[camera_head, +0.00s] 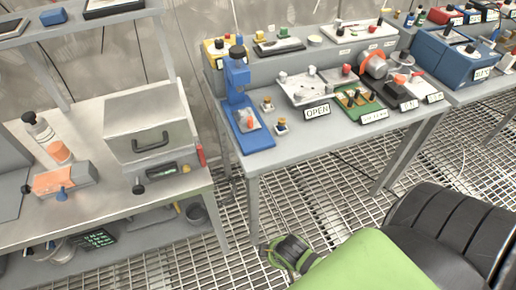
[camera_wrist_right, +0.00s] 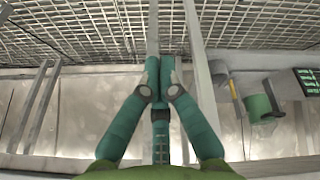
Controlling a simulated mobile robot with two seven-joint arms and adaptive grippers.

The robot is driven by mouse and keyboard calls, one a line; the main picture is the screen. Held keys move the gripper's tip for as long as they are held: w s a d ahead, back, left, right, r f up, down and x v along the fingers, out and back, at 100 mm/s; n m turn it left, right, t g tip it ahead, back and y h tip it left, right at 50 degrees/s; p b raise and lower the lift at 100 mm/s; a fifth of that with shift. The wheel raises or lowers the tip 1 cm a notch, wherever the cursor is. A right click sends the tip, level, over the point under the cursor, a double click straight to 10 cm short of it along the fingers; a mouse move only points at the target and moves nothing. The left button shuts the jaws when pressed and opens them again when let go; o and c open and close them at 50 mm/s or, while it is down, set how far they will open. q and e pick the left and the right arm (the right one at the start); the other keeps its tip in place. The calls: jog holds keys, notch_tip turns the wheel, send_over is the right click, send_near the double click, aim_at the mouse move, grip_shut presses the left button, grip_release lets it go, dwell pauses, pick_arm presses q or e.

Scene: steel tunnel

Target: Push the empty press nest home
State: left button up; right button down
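A blue press (camera_head: 238,82) with a black knob on top stands at the left front of the middle table. Its long blue base reaches toward the table's front edge. A small pale and orange-red piece (camera_head: 248,119) shows on this base below the press head; I cannot tell how far in the nest sits. My right gripper (camera_wrist_right: 161,68) has green fingers drawn together in the right wrist view, with nothing seen between them. In the head view my right arm comes in from the bottom right, low in front of the table, apart from the press. My left gripper is not in view.
An OPEN sign (camera_head: 317,111), a white fixture (camera_head: 305,86) and a green board (camera_head: 357,103) lie further right. A metal box with a handle (camera_head: 150,125) sits on the left bench. Grating floor separates the tables.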

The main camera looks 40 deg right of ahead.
jog(key=w+d+r+n+t+h+p, duration=0.1)
jog(key=w+d+r+n+t, duration=0.1)
jog(key=w+d+r+n, duration=0.3)
jog(key=w+d+r+n+t+h, duration=0.1)
jog(key=d+r+n+t+h, duration=0.2)
jog(key=r, duration=0.4)
jog(key=w+d+r+n+t+p, duration=0.1)
jog(key=w+d+r+n+t, duration=0.1)
jog(key=w+d+r+n, duration=0.3)
jog(key=n+t+y, duration=0.4)
jog(key=n+y, duration=0.1)
jog(key=n, duration=1.5)
send_near(253, 123)
jog(key=p+x, duration=0.2)
jog(key=x, duration=0.4)
jog(key=shift+w+a+f, duration=0.1)
jog(key=shift+a+f, duration=0.05)
jog(key=shift+w, duration=0.1)
